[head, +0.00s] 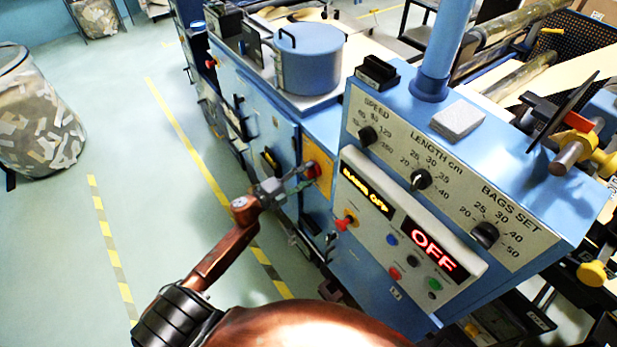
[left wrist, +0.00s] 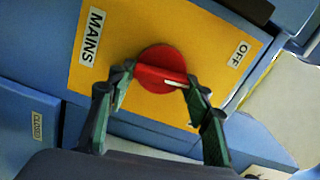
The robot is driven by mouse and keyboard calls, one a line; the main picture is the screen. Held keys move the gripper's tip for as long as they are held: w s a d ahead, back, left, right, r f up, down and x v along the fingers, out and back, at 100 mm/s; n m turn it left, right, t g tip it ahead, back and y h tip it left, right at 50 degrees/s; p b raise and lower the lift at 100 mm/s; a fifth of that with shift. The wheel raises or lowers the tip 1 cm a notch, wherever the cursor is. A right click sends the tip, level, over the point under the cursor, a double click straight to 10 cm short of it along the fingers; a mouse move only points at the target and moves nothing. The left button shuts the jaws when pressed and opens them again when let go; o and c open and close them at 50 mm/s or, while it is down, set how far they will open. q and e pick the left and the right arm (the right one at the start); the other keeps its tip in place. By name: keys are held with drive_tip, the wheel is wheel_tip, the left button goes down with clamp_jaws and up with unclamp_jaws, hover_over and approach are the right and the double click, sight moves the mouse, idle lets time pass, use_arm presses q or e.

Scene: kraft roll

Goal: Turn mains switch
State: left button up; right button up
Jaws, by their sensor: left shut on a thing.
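The mains switch is a round red knob (left wrist: 160,58) with a raised bar and a white mark, on a yellow plate (left wrist: 100,67). The plate reads MAINS at its left and OFF at its right in the left wrist view. In the head view the knob (head: 312,170) shows on the side of the blue machine, beyond the gripper. My left gripper (left wrist: 159,77) is shut on the knob's bar, one finger at each end; it also shows in the head view (head: 297,181). The white mark lies near the right finger. My right gripper is not in view.
The control panel (head: 395,128) with dials and buttons stands right of the switch. Its displays (head: 433,249) read OFF and BAGS OFF. A blue pot (head: 310,65) stands on the machine behind. The floor at left is clear up to a scrap-filled bin (head: 38,125).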

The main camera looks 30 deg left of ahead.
use_arm(q)
drive_tip(key=m+b, duration=0.4)
drive_tip(key=m, duration=0.1)
drive_tip(key=shift+f+m, duration=0.3)
drive_tip(key=shift+f, duration=0.1)
drive_tip(key=m+b, duration=0.3)
drive_tip(key=shift+m, duration=0.3)
drive_tip(key=shift+a+m+b, duration=0.1)
drive_tip(key=shift+m+b, duration=0.6)
drive_tip(key=o, duration=1.2)
drive_tip(key=shift+r, duration=0.1)
drive_tip(key=shift+c, duration=0.2)
